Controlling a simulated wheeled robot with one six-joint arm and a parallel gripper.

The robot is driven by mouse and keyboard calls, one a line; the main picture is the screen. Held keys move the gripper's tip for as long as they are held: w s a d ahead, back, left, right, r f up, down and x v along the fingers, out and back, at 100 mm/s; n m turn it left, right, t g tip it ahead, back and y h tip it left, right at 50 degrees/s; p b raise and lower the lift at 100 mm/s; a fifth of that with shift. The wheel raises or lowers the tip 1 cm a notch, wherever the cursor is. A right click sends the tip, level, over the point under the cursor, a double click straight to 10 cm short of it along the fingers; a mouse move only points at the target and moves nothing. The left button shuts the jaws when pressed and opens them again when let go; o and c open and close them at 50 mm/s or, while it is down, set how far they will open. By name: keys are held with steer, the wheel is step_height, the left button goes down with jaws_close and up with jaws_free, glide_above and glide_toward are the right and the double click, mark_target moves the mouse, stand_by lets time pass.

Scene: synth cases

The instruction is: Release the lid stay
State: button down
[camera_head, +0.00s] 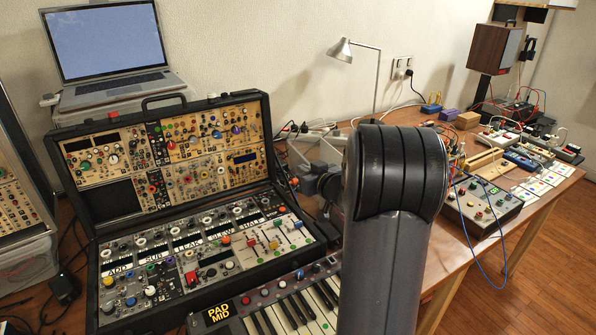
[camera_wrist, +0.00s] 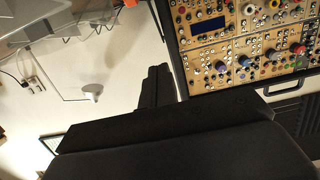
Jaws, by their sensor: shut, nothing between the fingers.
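The black synth case (camera_head: 212,262) stands open, its lid (camera_head: 100,128) raised and leaning back, both filled with modules. The lid also shows upside down at the upper right of the wrist view (camera_wrist: 240,78). My gripper (camera_wrist: 157,74) is shut and empty in the wrist view, its dark fingers beside the lid's black side edge. I cannot tell whether they touch it. In the head view my gripper is hard to make out among cables right of the case, partly behind my arm. I cannot make out the lid stay clearly in either view.
A laptop (camera_head: 105,45) stands behind the lid. A keyboard (camera_head: 270,308) lies in front of the case. A desk lamp (camera_head: 341,50) stands behind the wooden table (camera_head: 440,262), which carries several boxes and patch cables at right. Loose cables crowd the case's right side.

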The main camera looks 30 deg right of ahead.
steer(key=x, duration=0.8)
steer(key=shift+w, duration=0.25)
steer(key=shift+w+a+f+b, duration=0.15)
steer(key=shift+w+f, duration=0.2)
steer(key=shift+f, duration=0.25)
steer(key=shift+w+d+f+b, duration=0.1)
steer(key=shift+w+f+b, duration=0.05)
steer(key=shift+w+f, duration=0.65)
steer(key=shift+f, duration=0.35)
steer(key=shift+r+p, duration=0.1)
steer(key=shift+p, duration=0.5)
steer(key=shift+w+p, duration=0.2)
steer(key=shift+p, duration=0.35)
steer(key=g+p, duration=0.1)
steer(key=p, duration=0.2)
steer(key=shift+w+f, duration=0.35)
steer(key=shift+w, duration=0.05)
steer(key=shift+w+f+g+p, duration=0.3)
steer(key=shift+f+g+p, duration=0.2)
steer(key=shift+p, duration=1.15)
steer(key=shift+w+f+g+p, duration=0.35)
steer(key=shift+f+p, duration=0.25)
steer(key=shift+p, duration=1)
